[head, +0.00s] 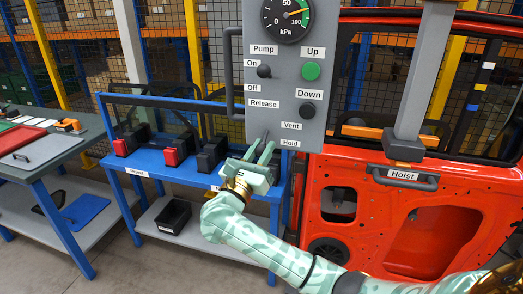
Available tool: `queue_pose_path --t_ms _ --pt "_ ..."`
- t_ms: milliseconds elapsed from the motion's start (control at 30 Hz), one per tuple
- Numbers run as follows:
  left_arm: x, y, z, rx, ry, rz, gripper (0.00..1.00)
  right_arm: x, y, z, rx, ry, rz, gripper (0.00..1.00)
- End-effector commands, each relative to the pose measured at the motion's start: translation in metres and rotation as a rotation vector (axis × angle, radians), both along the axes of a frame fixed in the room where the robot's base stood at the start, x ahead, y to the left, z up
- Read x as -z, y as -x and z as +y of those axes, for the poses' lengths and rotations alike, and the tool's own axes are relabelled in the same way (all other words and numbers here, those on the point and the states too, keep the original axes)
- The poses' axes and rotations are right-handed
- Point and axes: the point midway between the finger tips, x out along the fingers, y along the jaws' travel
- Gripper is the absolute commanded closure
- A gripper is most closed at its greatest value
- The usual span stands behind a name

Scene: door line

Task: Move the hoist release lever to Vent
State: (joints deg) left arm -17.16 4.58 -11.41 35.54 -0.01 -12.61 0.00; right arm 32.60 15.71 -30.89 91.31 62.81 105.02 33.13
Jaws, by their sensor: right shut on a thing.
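The grey hoist control panel (275,75) hangs in the upper middle of the head view. Its release lever (265,136) is a thin dark piece at the lower edge, below the "Release" label and left of the "Vent" and "Hold" labels, with Vent above Hold. My right gripper (262,153) comes up from below and is shut on the lever. The fingers hide most of the lever, so I cannot tell which label it stands at. My left gripper is not in view.
The panel also has a gauge (287,15), a pump knob (264,71), a green Up button (312,71) and a black Down button (307,109). A red door (450,190) with a hoist handle (404,180) stands right. A blue workbench (200,178) is behind my gripper.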

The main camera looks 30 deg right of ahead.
Motion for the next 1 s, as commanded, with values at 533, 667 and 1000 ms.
queue_pose_path --t_ms 533,667,1000 --pt "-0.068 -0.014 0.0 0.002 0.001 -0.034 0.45 -0.027 0.004 0.006 -0.003 -0.246 0.202 1.0" --pt "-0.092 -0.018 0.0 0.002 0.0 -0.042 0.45 -0.034 0.005 0.006 -0.003 -0.336 0.279 1.0" --pt "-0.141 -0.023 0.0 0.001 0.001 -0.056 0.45 -0.047 0.003 0.005 -0.003 -0.54 0.456 1.0"
